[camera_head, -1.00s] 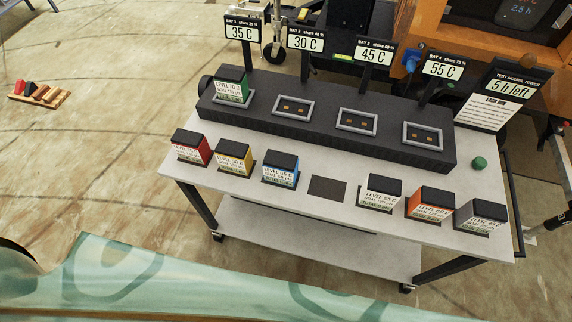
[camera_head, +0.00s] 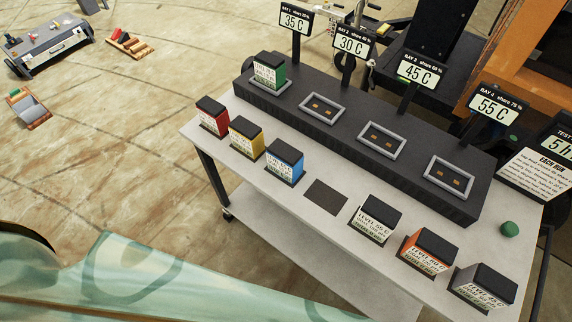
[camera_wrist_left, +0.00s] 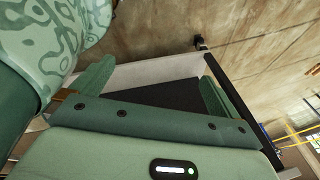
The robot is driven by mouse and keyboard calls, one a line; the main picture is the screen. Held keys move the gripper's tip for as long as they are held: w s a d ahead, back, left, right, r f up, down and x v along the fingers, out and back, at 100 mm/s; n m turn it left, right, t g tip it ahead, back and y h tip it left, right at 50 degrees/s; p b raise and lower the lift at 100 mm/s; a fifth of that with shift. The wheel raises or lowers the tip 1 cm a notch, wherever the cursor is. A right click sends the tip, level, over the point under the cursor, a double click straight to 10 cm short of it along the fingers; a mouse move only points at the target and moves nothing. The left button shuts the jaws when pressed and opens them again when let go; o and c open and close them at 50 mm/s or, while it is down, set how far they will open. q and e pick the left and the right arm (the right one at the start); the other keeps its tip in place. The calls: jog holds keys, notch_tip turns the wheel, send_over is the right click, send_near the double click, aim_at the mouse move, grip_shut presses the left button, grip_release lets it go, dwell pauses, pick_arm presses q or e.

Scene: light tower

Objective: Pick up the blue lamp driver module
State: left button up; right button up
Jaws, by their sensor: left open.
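The blue lamp driver module (camera_head: 284,160) is a small upright block with a black top and a white label. It stands on the grey cart top (camera_head: 330,222), third from the left in the front row, right of the yellow module (camera_head: 246,137). No gripper touches it in the head view. My left gripper (camera_wrist_left: 155,78) shows in the left wrist view with its two green fingers apart and nothing held between them. A pale surface and a dark panel lie beyond the fingers; the blue module is not seen there. My right gripper is out of view.
Also in the row are red (camera_head: 212,115), white (camera_head: 374,218), orange (camera_head: 427,250) and grey (camera_head: 483,285) modules, with an empty dark pad (camera_head: 326,197). Behind stands a black rack (camera_head: 300,107) with a green module (camera_head: 269,70) in its left bay and three empty bays.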

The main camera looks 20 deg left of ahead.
pick_arm(q)
jog(key=w+r+m+t+b, duration=0.3)
jog(key=w+m, duration=0.2)
jog(key=w, duration=0.5)
jog(key=m+t+h+b, duration=0.4)
jog(key=m+t+h, duration=0.25)
jog(key=m, duration=2.05)
send_near(280, 166)
jog(key=shift+t+y, duration=0.25)
jog(key=shift+y, duration=0.2)
jog(key=x, duration=0.3)
jog(key=b+x, duration=0.1)
jog(key=x, duration=0.5)
jog(key=shift+d+b, duration=0.35)
jog(key=shift+b, duration=0.05)
jog(key=x, duration=0.1)
jog(key=b+x, duration=0.1)
jog(key=x, duration=0.3)
jog(key=shift+w+r, duration=0.2)
jog(key=shift+w, duration=0.05)
jog(key=shift+a, duration=0.1)
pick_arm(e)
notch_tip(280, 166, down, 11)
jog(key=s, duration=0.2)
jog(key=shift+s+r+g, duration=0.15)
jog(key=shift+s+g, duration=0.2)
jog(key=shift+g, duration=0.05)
